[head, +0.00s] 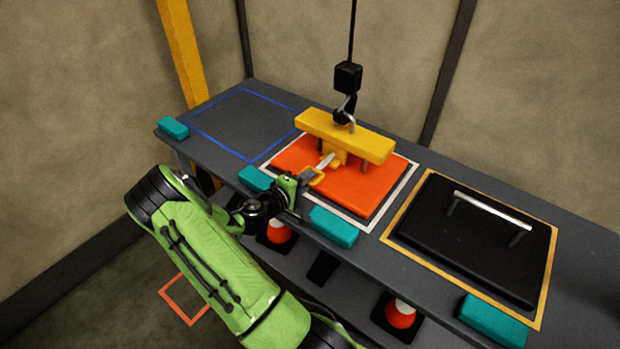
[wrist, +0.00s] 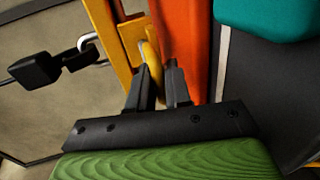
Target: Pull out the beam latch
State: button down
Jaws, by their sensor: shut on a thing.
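The yellow lifting beam (head: 350,137) lies across the orange block (head: 355,188), with the crane hook in its top ring. The beam latch is a pale pin (head: 326,160) at the beam's yellow centre post, with a yellow loop handle (head: 313,174) on its near end. My gripper (head: 304,182) reaches in from the front left and is shut on the loop handle. In the wrist view, the yellow loop (wrist: 153,55) lies between the two dark fingers of my gripper (wrist: 160,76). The fingertips partly hide the loop there.
A black plate (head: 470,240) with a silver handle lies right, in a yellow outline. A blue outlined area (head: 240,122) at left is empty. Teal blocks (head: 333,226) line the table's front edge. The crane cable and hook (head: 347,78) hang above the beam.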

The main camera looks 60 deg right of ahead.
jog(key=shift+a+f, duration=0.1)
jog(key=shift+f, duration=0.05)
jog(key=c, duration=1.2)
grip_release()
jog(key=shift+a, duration=0.15)
jog(key=p+v, duration=0.2)
jog(key=v, duration=1.3)
jog(key=shift+a+p, duration=0.35)
jog(key=shift+p, duration=0.05)
jog(key=shift+r, duration=0.25)
